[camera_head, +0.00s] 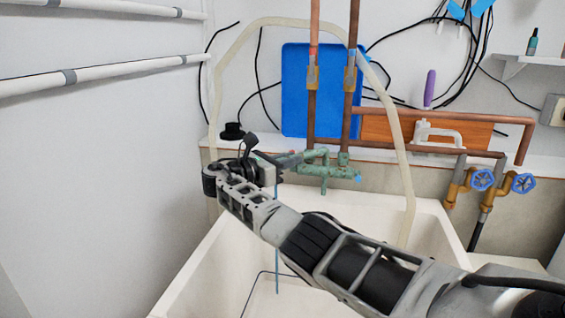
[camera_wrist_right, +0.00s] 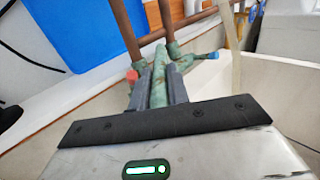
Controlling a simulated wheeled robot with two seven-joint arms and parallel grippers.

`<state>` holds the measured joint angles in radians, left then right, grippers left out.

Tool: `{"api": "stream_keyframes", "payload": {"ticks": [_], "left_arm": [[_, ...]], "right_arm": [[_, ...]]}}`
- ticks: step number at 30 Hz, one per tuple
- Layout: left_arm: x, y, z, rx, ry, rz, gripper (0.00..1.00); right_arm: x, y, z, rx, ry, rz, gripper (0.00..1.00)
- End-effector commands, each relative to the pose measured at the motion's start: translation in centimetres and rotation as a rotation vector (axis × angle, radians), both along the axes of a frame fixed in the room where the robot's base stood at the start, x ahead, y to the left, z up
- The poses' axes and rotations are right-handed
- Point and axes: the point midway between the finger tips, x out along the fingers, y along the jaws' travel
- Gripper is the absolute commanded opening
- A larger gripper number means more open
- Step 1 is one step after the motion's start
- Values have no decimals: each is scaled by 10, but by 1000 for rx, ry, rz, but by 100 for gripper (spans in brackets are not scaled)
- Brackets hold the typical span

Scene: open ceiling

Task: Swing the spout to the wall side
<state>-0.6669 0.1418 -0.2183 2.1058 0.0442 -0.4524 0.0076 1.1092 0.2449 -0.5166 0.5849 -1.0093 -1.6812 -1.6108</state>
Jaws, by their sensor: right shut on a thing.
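A weathered green faucet (camera_head: 322,172) is fixed to copper pipes at the back wall above a white sink. Its green spout (camera_head: 290,158) points left, roughly along the back wall, toward my right gripper (camera_head: 272,166). In the right wrist view the two dark fingers of the right gripper (camera_wrist_right: 162,90) are closed on either side of the spout (camera_wrist_right: 158,84). The faucet body shows just beyond, with a red knob (camera_wrist_right: 132,76) and a blue knob (camera_wrist_right: 213,56). The spout's tip is hidden by the gripper in the head view. My left gripper is not in view.
The white sink (camera_head: 190,272) lies below my right arm. A pale hose (camera_head: 402,150) arches over the faucet. A thin blue line (camera_head: 277,240) hangs below the gripper. Blue-handled valves (camera_head: 482,180) stand at right, and white pipes (camera_head: 110,72) run along the left wall.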

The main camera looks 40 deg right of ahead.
Motion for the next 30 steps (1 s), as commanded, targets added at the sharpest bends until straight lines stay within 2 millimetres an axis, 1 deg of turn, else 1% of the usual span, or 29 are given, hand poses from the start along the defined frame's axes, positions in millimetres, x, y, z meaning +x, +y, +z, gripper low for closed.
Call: {"api": "stream_keyframes", "payload": {"ticks": [15, 16, 18, 26, 30], "left_arm": [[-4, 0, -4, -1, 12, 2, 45], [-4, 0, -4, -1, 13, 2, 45], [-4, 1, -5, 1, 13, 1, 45], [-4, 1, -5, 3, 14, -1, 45], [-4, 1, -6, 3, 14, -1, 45]], "right_arm": [[-1, -1, 0, 3, -1, -18, 0], [-1, -1, 0, 3, -1, -18, 23], [-1, -1, 0, 2, 0, -18, 39], [-1, 0, 0, 1, 0, -17, 39], [0, 8, 0, 1, 0, -16, 39]]}}
